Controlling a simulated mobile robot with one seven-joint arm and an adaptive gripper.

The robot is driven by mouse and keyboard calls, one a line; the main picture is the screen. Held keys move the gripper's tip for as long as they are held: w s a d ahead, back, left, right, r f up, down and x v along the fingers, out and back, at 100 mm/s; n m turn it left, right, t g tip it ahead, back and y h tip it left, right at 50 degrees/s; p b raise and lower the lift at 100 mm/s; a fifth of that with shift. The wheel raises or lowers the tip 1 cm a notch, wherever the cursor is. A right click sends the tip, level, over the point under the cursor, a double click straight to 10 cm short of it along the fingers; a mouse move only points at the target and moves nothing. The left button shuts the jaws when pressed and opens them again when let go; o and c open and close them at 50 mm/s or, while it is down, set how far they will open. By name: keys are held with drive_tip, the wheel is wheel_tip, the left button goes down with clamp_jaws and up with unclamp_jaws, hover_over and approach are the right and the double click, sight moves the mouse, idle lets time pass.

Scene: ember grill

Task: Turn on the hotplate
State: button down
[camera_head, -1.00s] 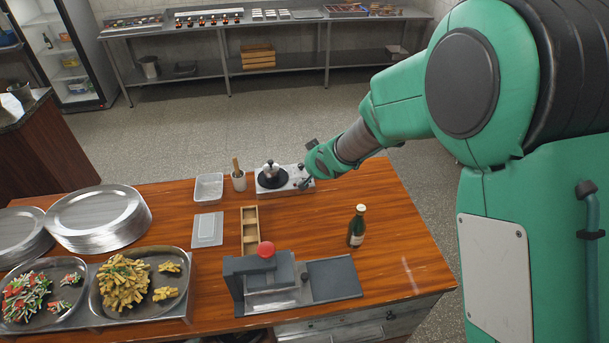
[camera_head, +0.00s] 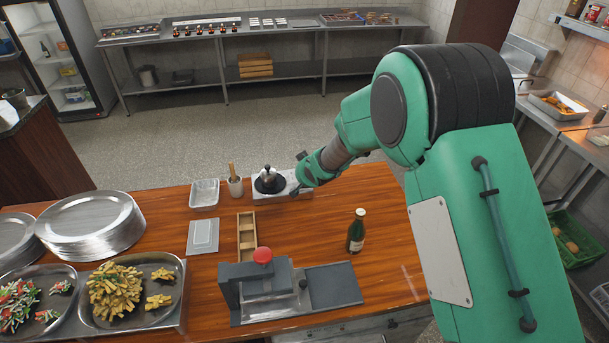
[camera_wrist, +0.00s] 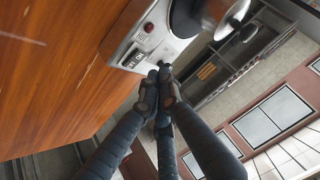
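The hotplate (camera_head: 293,179) is a small pale box with a round black plate, at the far edge of the wooden table. In the wrist view, the hotplate's front panel (camera_wrist: 163,44) carries a round red part (camera_wrist: 148,27) and dark switches (camera_wrist: 133,58). I cannot tell whether the red part is lit. My gripper (camera_wrist: 158,76) has its dark fingertips drawn together, with nothing visible between them. The tips are close to the panel's end, beside the switches; contact is unclear. In the head view, my gripper (camera_head: 301,184) is at the hotplate's right side.
A utensil cup (camera_head: 235,187) and a clear tray (camera_head: 204,193) stand left of the hotplate. The table right of the hotplate is clear.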

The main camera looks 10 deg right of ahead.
sight(305, 188)
drive_tip(key=shift+s+a+f+b, duration=0.15)
drive_tip(key=shift+f+b, duration=0.15)
drive_tip(key=shift+f, duration=0.9)
drive_tip(key=shift+f, duration=0.1)
drive_tip(key=shift+a+f+b, duration=0.25)
drive_tip(key=shift+f+b, duration=0.25)
drive_tip(key=shift+b, duration=0.05)
drive_tip(key=shift+r, duration=0.1)
drive_tip(key=shift+d+r+p, duration=0.15)
drive_tip(key=shift+d+p, duration=0.05)
drive_tip(key=shift+p, duration=0.25)
drive_tip(key=shift+d+r+p, duration=0.1)
drive_tip(key=shift+d+p, duration=0.2)
drive_tip(key=shift+p, duration=0.2)
drive_tip(key=shift+d+p, duration=0.3)
drive_tip(key=shift+p, duration=0.2)
drive_tip(key=shift+r, duration=0.15)
